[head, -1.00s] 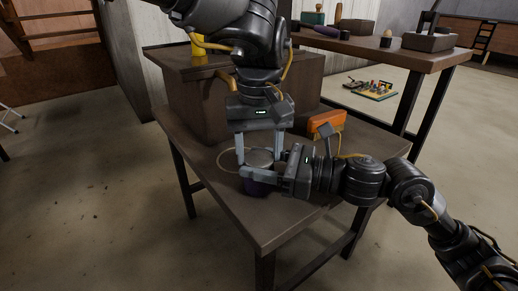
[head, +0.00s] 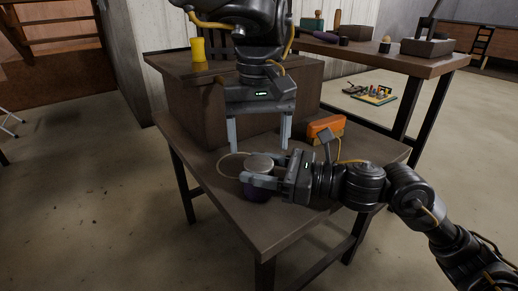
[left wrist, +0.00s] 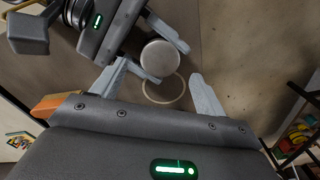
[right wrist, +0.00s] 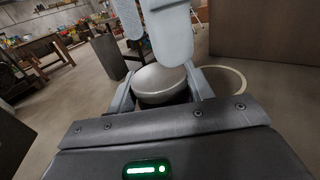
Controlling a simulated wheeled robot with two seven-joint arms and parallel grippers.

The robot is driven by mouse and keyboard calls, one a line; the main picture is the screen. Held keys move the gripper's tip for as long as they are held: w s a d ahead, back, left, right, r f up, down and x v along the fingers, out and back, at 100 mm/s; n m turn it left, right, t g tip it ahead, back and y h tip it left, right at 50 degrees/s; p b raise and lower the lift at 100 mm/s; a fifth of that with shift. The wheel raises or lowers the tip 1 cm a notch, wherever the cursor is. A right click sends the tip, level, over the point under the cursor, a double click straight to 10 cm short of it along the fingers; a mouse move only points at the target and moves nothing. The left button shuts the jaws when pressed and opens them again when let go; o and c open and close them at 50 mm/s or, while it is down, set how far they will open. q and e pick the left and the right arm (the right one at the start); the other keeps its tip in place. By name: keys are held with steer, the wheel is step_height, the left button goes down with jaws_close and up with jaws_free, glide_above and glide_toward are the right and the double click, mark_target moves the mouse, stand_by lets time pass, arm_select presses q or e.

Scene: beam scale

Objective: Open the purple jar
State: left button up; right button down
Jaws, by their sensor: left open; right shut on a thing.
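The purple jar (head: 257,196) stands on the small brown table, mostly hidden by my right gripper. Its round grey lid (head: 259,161) is on top; the lid also shows in the left wrist view (left wrist: 160,59) and right wrist view (right wrist: 158,83). My right gripper (head: 259,174) is shut around the jar from the right side, below the lid. My left gripper (head: 258,146) points down above the jar, its fingers apart with nothing between them. Its fingers also show at the top of the right wrist view, above the lid.
A pale ring outline (head: 222,168) lies on the table beside the jar. A brown box-like block (head: 190,105) stands behind, with a yellow object (head: 197,50) on it. An orange object (head: 326,127) is at the table's back right. The front of the table is clear.

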arm_select(q)
steer(key=shift+r, duration=0.2)
arm_select(e)
steer(key=shift+f, duration=0.1)
steer(key=c, duration=0.5)
jaws_free()
arm_select(q)
step_height(320, 180, up, 2)
steer(key=shift+r+p, duration=0.1)
steer(key=shift+p, duration=0.95)
arm_select(e)
steer(key=v, duration=1)
steer(key=shift+s+d, duration=0.1)
steer(key=shift+d, duration=0.3)
